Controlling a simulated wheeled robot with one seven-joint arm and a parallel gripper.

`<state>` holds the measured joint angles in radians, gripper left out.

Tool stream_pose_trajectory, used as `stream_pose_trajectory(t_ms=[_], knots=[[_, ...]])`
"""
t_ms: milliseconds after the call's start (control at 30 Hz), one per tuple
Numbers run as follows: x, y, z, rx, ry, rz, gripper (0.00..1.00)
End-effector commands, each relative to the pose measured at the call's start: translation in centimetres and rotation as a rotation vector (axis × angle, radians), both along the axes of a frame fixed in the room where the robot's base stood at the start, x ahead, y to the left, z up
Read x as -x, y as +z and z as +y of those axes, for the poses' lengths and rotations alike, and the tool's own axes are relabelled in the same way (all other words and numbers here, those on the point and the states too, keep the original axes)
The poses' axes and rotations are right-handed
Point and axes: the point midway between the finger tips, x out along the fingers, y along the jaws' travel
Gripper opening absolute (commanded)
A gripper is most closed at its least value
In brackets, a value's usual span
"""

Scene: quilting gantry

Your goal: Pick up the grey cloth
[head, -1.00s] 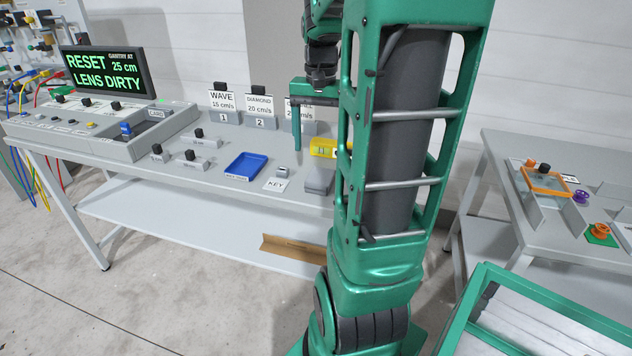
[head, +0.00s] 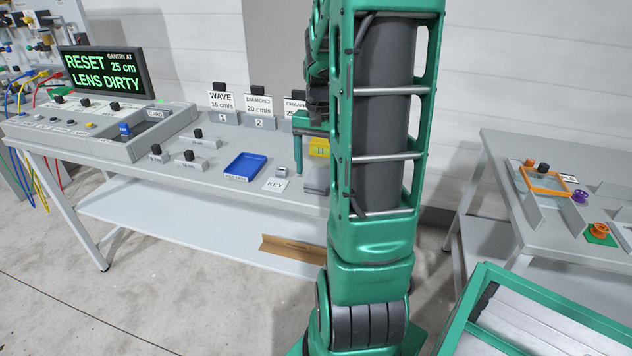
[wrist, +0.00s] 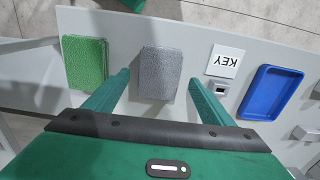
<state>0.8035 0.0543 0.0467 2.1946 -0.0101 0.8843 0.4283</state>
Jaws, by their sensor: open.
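The grey cloth (wrist: 160,75) is a folded rectangular pad lying on the grey table in the wrist view. In the head view, part of the grey cloth (head: 316,178) shows beside my arm, which hides the rest. My gripper (wrist: 159,78) is open and empty. In the wrist view its two fingers appear on either side of the cloth's near part, pointing toward the table. In the head view one finger of my gripper (head: 298,155) shows just left of the cloth. I cannot tell the exact height of the fingertips.
A green cloth (wrist: 85,62) lies left of the grey one in the wrist view. A KEY label (wrist: 225,61) and a blue tray (wrist: 270,93) lie to the right. A yellow object (head: 319,147) stands behind, partly hidden. Label stands (head: 259,108) line the table's back.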

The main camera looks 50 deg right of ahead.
Motion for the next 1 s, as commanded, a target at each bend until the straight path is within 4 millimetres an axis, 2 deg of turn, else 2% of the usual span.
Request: stream_pose_trajectory(t_ms=[133, 400, 500, 600, 1000], knots=[[0.01, -1.37, -0.01, 0.000, 0.000, 0.000, 0.77], [-0.01, -1.58, -0.03, 0.001, 0.000, 0.000, 0.77], [-0.01, -1.57, -0.04, 0.001, 0.000, 0.000, 0.53], [-0.02, -1.57, -0.03, 0.001, 0.000, 0.000, 0.33], [-0.05, -1.15, -0.04, 0.001, 0.000, -0.002, 0.33]])
